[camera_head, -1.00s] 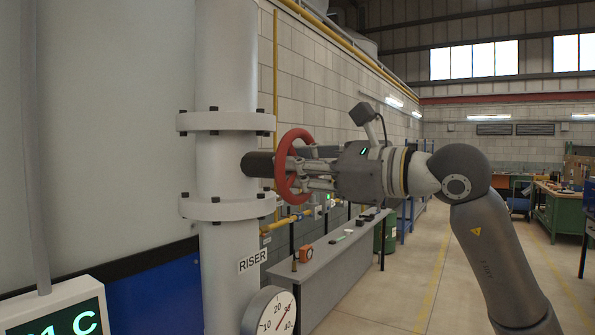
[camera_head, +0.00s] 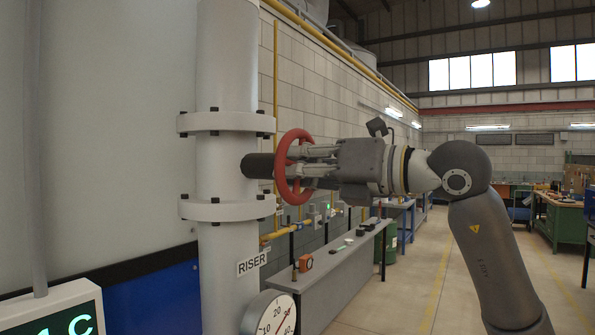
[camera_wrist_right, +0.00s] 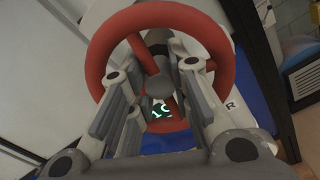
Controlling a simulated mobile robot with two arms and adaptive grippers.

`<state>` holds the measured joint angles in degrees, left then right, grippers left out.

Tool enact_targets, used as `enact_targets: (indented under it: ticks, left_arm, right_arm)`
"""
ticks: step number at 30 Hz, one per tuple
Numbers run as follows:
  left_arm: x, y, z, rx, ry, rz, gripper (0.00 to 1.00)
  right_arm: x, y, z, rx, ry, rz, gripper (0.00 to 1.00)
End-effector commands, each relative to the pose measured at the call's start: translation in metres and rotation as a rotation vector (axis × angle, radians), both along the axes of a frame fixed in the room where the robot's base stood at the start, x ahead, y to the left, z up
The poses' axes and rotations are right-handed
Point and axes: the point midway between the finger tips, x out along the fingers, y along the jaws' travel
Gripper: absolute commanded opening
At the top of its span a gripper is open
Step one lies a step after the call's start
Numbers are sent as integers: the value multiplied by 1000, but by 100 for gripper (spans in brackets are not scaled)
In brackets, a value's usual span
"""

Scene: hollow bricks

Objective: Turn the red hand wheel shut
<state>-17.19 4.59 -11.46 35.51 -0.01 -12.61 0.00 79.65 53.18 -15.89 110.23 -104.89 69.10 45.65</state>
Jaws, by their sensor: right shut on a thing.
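The red hand wheel (camera_head: 281,168) sits on a dark stem (camera_head: 257,165) that comes out of the right side of the grey riser pipe (camera_head: 226,165). My right gripper (camera_head: 298,167) reaches it from the right and is shut on the wheel, its fingers at the wheel's face. In the right wrist view the wheel (camera_wrist_right: 165,15) shows as a full ring with spokes and a grey hub (camera_wrist_right: 159,87). The fingers of the gripper (camera_wrist_right: 160,95) lie on either side of the hub, and they hide parts of the lower rim. My left gripper is not in view.
A round gauge (camera_head: 272,318) is on the riser below the wheel. A display with green figures (camera_head: 55,318) stands at the lower left. A grey bench (camera_head: 335,268) runs along the block wall behind.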

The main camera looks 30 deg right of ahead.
Motion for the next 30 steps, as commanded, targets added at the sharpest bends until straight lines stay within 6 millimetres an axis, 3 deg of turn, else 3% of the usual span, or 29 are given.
enact_targets:
  ticks: [15,30]
  left_arm:
    - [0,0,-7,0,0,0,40]
    - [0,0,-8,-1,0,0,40]
  right_arm:
    - [0,0,-1,283,170,0,0]
    - [0,0,-1,333,200,-1,0]
